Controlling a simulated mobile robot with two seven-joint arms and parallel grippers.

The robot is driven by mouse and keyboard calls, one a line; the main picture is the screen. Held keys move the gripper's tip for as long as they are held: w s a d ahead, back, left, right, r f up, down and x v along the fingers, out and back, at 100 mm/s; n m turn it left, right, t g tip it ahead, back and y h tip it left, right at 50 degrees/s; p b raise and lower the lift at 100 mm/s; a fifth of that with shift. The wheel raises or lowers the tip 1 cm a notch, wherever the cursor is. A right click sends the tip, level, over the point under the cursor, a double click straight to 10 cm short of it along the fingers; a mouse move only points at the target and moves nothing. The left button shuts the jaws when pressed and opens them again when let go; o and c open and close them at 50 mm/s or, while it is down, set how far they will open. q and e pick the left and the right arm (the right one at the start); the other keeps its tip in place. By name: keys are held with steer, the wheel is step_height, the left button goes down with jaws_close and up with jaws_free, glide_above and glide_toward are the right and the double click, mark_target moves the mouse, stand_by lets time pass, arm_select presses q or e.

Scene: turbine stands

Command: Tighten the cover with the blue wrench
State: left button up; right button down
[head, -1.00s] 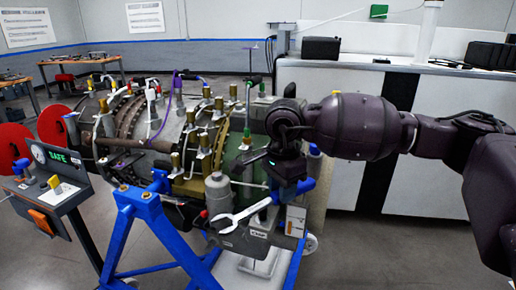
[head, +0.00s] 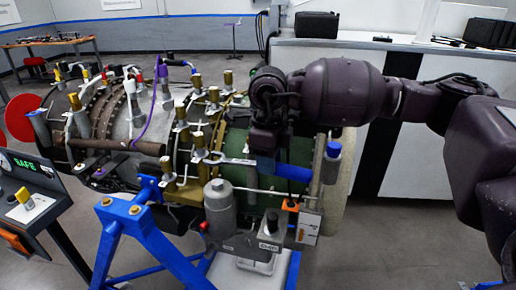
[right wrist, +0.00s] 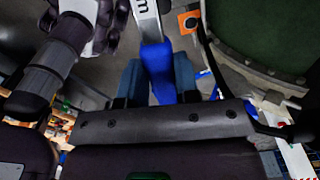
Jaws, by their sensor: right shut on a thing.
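My right gripper (head: 266,162) is shut on the blue handle of the wrench (head: 292,173). The wrench's silver shaft (head: 235,161) points left, and its open end shows in front of the turbine (head: 132,142) close to several brass fittings (head: 198,141). I cannot tell whether it touches one. In the right wrist view the blue handle (right wrist: 158,75) sits between the gripper's fingers (right wrist: 157,82), with the silver shaft beyond. The turbine has a green section (head: 262,196) below the gripper. I cannot tell which part is the cover. My left gripper is not in view.
A blue stand (head: 140,220) holds the turbine. A grey bottle-shaped part (head: 219,205) stands below the wrench. A panel reading SAFE (head: 30,180) is at the left. A white cabinet (head: 440,165) is behind my right arm. Open floor shows at the lower right.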

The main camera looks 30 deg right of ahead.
steer(key=shift+w+f, duration=0.25)
steer(key=shift+f, duration=0.05)
steer(key=shift+s+f+b, duration=0.25)
steer(key=shift+f+b, duration=0.1)
steer(key=shift+f, duration=0.6)
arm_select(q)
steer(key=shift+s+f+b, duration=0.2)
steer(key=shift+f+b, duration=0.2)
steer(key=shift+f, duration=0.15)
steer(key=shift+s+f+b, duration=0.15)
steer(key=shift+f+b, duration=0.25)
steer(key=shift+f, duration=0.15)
arm_select(e)
steer(key=shift+w+f, duration=0.1)
steer(key=shift+f, duration=1)
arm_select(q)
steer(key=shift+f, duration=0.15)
arm_select(e)
steer(key=shift+f, duration=0.1)
